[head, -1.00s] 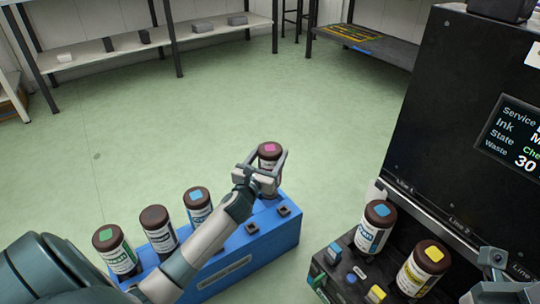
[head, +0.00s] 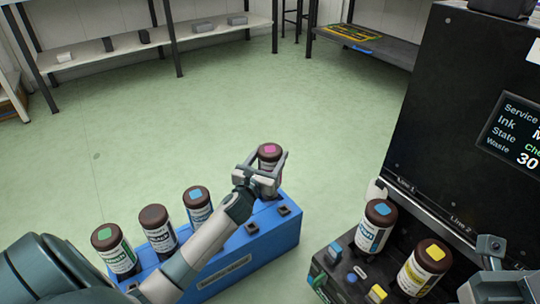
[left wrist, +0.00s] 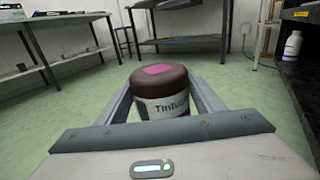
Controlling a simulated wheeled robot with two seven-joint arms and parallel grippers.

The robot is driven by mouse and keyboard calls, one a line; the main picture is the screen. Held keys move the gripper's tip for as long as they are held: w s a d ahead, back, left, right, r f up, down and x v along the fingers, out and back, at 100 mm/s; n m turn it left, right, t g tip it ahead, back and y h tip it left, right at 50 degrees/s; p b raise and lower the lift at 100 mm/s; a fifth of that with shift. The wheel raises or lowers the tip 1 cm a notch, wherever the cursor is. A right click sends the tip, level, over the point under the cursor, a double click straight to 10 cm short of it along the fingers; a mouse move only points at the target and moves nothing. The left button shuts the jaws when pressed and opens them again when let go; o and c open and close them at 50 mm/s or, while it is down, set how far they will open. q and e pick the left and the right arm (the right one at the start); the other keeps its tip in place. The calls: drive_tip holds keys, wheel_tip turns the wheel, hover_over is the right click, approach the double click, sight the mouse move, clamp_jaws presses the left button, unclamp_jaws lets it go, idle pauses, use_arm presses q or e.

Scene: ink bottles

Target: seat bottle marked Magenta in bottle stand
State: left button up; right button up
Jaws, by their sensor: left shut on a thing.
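A bottle with a brown cap and a magenta square on top (head: 269,152) is between the fingers of my left gripper (head: 262,172). The gripper is shut on it, over the far part of the blue bottle stand (head: 283,237). In the left wrist view the same bottle (left wrist: 160,88) stands upright between the fingers; its label reads "Tintu…" in part. Its lower end is hidden in the head view, so I cannot tell if it touches the stand. My right gripper (head: 490,250) shows only in part at the right edge.
In the stand are bottles with a green (head: 115,250), a dark (head: 158,230) and a blue cap mark (head: 198,205). Empty square sockets show at the right. A machine (head: 440,120) holds a blue-marked (head: 375,228) and a yellow-marked bottle (head: 424,268). The floor beyond is clear.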

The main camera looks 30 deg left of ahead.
use_arm(q)
drive_tip(key=shift+r+p, duration=0.15)
drive_tip(key=shift+p, duration=0.25)
idle(0.5)
drive_tip(key=shift+f, duration=0.2)
idle(0.3)
drive_tip(key=shift+f+b, duration=0.3)
drive_tip(key=shift+f, duration=0.05)
drive_tip(key=shift+f+b, duration=0.4)
drive_tip(key=shift+f, duration=0.25)
drive_tip(key=shift+f, duration=0.1)
drive_tip(key=shift+f+b, duration=0.4)
drive_tip(key=shift+f, duration=0.7)
idle(0.6)
